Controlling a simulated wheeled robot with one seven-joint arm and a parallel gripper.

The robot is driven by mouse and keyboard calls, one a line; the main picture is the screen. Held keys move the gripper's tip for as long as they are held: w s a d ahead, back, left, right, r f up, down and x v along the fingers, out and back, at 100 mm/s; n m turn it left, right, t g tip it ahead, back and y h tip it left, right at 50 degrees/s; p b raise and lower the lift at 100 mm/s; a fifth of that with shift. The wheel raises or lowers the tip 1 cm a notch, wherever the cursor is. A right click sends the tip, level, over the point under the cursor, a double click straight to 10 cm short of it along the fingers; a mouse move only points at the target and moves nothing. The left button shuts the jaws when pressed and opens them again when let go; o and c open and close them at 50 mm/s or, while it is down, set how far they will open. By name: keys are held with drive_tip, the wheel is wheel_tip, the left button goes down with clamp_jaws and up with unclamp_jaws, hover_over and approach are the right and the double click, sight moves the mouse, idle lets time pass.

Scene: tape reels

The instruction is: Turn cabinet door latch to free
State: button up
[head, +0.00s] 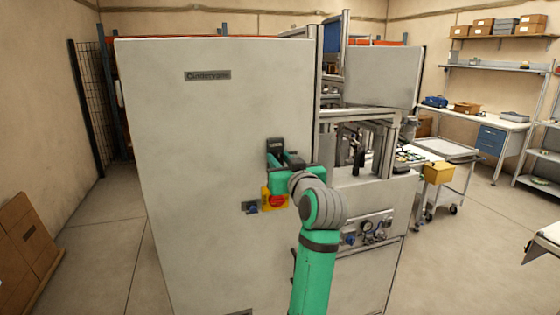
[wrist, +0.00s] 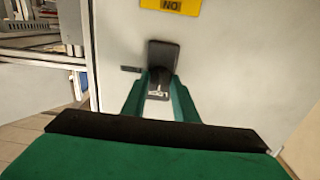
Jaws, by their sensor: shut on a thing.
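The cabinet door (head: 215,120) is a large pale grey panel facing me. Its latch (head: 275,146) is a black plate near the door's right edge. In the wrist view the latch (wrist: 163,53) shows as a dark upright plate with a small light label at its lower end. My green gripper (wrist: 160,84) reaches to the latch, with one finger on each side of its labelled end, and is shut on it. A short dark bar (wrist: 130,69) shows left of the latch in the wrist view. In the head view my gripper hides the lower part of the latch.
A red and yellow switch (head: 276,198) and a small blue knob (head: 250,207) sit on the door just below my gripper.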

drive_tip(key=m, duration=0.8)
drive_tip(key=shift+d+m, duration=0.1)
drive_tip(key=shift+m, duration=0.2)
drive_tip(key=m, duration=0.9)
drive_tip(key=shift+d+f, duration=0.1)
drive_tip(key=shift+f, duration=0.05)
idle(0.4)
drive_tip(key=o, duration=1)
